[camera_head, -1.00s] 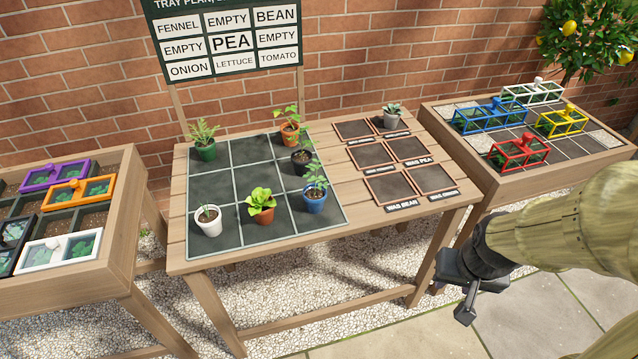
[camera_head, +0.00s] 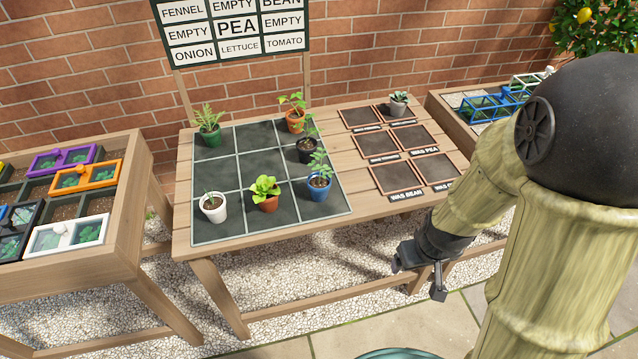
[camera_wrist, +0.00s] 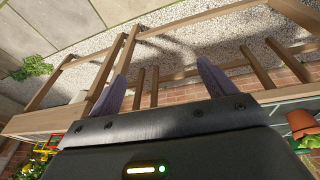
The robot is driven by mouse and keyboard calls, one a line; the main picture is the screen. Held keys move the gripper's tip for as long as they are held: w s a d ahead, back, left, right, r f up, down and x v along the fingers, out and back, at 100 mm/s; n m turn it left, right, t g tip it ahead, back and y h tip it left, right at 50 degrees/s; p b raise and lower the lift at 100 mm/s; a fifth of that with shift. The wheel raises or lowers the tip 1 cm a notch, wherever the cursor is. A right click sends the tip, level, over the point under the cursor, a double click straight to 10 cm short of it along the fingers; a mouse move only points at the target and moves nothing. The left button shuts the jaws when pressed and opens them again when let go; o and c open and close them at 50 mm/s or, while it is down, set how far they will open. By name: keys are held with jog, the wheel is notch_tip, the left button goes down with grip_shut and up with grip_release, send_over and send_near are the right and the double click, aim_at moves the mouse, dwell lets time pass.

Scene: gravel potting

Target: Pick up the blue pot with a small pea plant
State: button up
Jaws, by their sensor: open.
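A blue pot (camera_head: 319,190) with a leafy green plant stands upright in the front right cell of the dark tray grid (camera_head: 232,234) on the wooden table. My gripper (camera_head: 420,279) is low in front of the table's front edge, below the tabletop, to the right of the blue pot and well apart from it. Its fingers are spread with nothing between them, also in the wrist view (camera_wrist: 163,85). I cannot make out the blue pot in the wrist view.
A terracotta pot (camera_head: 268,202), a white pot (camera_head: 213,210) and a black pot (camera_head: 306,152) stand near the blue pot. Green (camera_head: 210,138) and orange (camera_head: 296,122) pots stand farther back. Empty framed squares (camera_head: 395,178) lie to the right. A sign hangs behind.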

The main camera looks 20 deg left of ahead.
jog(key=w+a+f+n+t+h+p, duration=0.1)
jog(key=a+f+n+t+h+p, duration=0.1)
jog(key=a+f+n, duration=0.45)
jog(key=n+t+y+p, duration=0.3)
jog(key=n+t+y, duration=0.7)
jog(key=n, duration=1.8)
send_near(320, 192)
jog(key=s+t+h, duration=0.2)
jog(key=s, duration=0.1)
jog(key=shift+s+a+f, duration=0.1)
jog(key=shift+a+f, duration=0.3)
jog(key=shift+a, duration=0.05)
jog(key=p+x, duration=0.2)
jog(key=x, duration=1)
jog(key=shift+d, duration=0.1)
jog(key=shift+w, duration=0.25)
